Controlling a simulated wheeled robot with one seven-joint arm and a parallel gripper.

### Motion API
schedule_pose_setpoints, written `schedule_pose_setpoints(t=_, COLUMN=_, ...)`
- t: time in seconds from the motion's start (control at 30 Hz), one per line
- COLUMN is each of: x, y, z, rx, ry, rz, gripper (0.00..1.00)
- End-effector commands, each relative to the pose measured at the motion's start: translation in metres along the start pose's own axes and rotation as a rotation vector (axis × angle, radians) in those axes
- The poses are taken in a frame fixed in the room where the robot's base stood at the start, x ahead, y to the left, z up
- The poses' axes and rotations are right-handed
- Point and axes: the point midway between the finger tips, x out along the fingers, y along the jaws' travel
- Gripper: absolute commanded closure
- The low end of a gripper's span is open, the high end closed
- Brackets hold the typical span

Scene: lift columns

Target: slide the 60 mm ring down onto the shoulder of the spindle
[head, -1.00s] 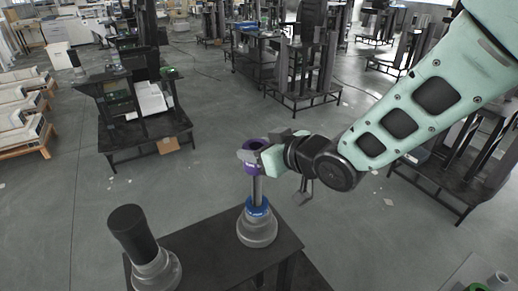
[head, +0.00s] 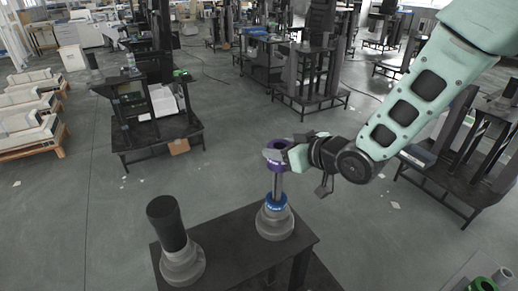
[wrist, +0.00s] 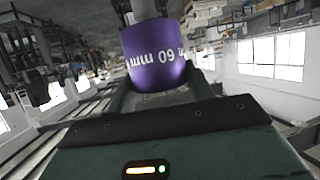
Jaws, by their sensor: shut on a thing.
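The purple 60 mm ring (head: 278,159) is in my gripper (head: 281,150), around the upper part of the grey spindle (head: 277,187). In the wrist view the ring (wrist: 154,57) shows its "60 mm" label, and my gripper (wrist: 158,92) is shut on it. A blue ring (head: 276,200) sits low on the spindle, at the top of the stepped grey base. A clear length of bare shaft shows between the purple ring and the blue ring. The ring's far side and bore are hidden.
The spindle stands on a dark table (head: 222,248). A second grey base with a black cylinder (head: 167,222) stands on it to the left. A dark workbench (head: 158,140) is behind at the left. Open grey floor lies between.

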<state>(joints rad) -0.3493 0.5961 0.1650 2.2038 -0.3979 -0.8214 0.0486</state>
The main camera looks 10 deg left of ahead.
Motion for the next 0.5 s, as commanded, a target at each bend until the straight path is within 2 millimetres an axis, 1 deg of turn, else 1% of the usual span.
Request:
schedule_pose_setpoints(t=0.1, x=-0.003, y=0.006, z=0.001, rx=0.004, ry=0.002, rz=0.009, gripper=0.82)
schedule_pose_setpoints(t=0.5, x=0.001, y=0.005, z=0.012, rx=0.004, ry=0.001, rz=0.009, gripper=0.82)
